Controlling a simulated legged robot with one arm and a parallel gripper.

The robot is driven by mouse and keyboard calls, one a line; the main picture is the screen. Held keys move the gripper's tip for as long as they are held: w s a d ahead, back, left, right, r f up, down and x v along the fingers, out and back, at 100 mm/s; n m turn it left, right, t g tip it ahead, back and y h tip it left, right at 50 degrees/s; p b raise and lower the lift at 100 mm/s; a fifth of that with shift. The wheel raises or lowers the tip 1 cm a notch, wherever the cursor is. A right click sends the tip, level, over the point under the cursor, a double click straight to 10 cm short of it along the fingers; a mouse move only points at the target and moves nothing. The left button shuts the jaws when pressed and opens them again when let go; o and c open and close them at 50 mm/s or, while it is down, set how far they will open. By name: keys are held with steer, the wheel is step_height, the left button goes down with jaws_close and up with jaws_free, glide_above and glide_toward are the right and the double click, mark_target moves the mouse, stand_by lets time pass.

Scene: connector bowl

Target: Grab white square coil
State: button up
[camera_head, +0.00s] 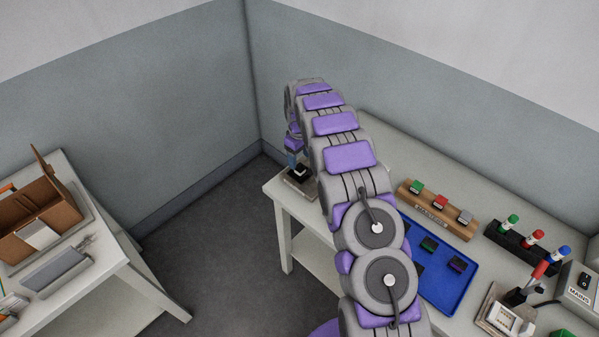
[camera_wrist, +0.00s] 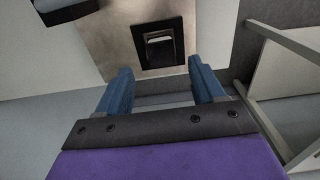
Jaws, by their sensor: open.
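My gripper (camera_wrist: 158,72) is open, its two blue fingers apart with nothing between them. In the wrist view, a black square piece with a pale grey-white centre (camera_wrist: 160,48) sits on a metal plate (camera_wrist: 115,42), just beyond the fingertips. In the head view, my gripper (camera_head: 292,160) is over the table's far left corner, close to a small black piece with a whitish top (camera_head: 302,168). I cannot tell which one is the white square coil.
A blue tray (camera_head: 450,292) with dark blocks lies on the table, partly behind my arm. A black rack (camera_head: 510,242) holds green, red and blue-topped items. A lever device (camera_head: 505,320) and grey box (camera_head: 583,283) stand at right. Another table (camera_head: 95,270) holds a brown box.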

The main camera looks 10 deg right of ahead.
mark_target(300, 168)
steer(key=f, duration=0.4)
steer(key=shift+s+f+b, duration=0.1)
steer(key=shift+s+b, duration=0.15)
steer(key=shift+b, duration=0.15)
steer(key=shift+f, duration=0.45)
steer(key=shift+r, duration=0.1)
steer(key=c, duration=1.2)
steer(key=shift+c, duration=0.2)
steer(key=shift+r, duration=0.1)
